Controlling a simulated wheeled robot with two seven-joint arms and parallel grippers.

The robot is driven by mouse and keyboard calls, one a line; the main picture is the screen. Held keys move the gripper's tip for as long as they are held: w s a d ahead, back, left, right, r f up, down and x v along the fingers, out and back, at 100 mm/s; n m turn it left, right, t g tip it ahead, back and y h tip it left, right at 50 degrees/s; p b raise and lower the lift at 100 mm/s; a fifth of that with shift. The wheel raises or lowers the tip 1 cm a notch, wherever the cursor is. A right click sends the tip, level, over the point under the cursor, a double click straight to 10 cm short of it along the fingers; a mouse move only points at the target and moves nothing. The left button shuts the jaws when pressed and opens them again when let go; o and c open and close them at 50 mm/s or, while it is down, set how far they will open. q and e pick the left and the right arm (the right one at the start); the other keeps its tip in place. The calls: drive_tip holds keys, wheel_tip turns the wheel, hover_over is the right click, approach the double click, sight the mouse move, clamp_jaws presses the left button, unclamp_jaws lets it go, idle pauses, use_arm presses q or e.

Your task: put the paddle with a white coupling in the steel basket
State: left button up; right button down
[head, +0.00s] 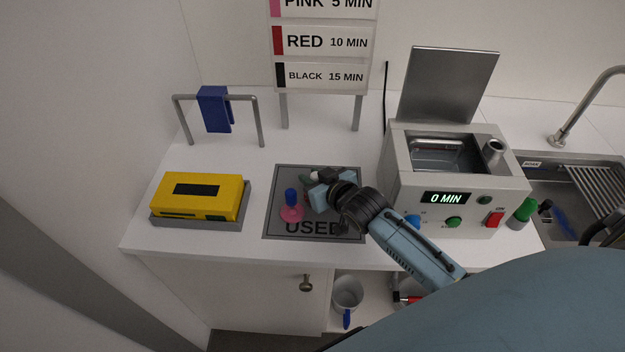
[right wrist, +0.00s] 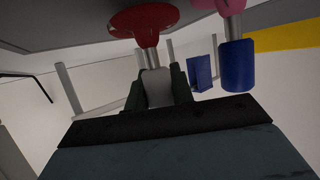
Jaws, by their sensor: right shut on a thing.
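My right gripper (head: 315,180) is shut on the white coupling (right wrist: 158,88) of a paddle, over the grey mat marked USED (head: 273,222). In the right wrist view, the paddle's red disc (right wrist: 145,20) shows beyond the fingers on a short metal shaft. A pink paddle with a blue coupling (head: 291,197) stands beside the gripper on the mat. The steel basin (head: 440,155) of the machine has its lid up; I cannot clearly tell a basket inside it. My left gripper is not in view.
The machine (head: 471,222) reads 0 MIN and stands right of the mat. A green cylinder (head: 525,210) and a sink (head: 570,190) are at the right. A sign (head: 322,45) stands behind.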

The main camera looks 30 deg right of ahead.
drive_tip(key=shift+f, duration=0.4)
drive_tip(key=shift+f, duration=0.1)
drive_tip(key=c, duration=1.2)
unclamp_jaws()
